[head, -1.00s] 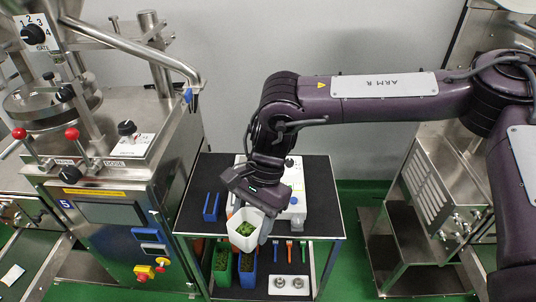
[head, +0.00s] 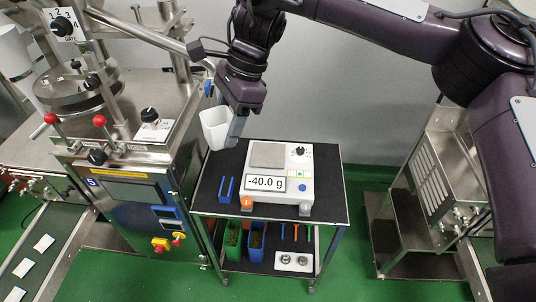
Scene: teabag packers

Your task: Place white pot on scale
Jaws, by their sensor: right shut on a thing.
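My right gripper (head: 235,130) is shut on the white pot (head: 213,129) at the pot's right side. The pot is held in the air, left of the scale and near the packing machine's right edge. Its contents cannot be made out. The white scale (head: 304,190) stands on the dark top of the small table. Its square grey weighing plate (head: 268,154) is bare and its display (head: 265,184) reads -40.0 g. My left gripper is not in view.
The packing machine (head: 130,192) with red-knobbed levers stands at the left. A blue holder (head: 226,189) sits on the table (head: 330,188) left of the scale. Green and blue bins (head: 256,241) stand on the shelf below. The tabletop right of the scale is clear.

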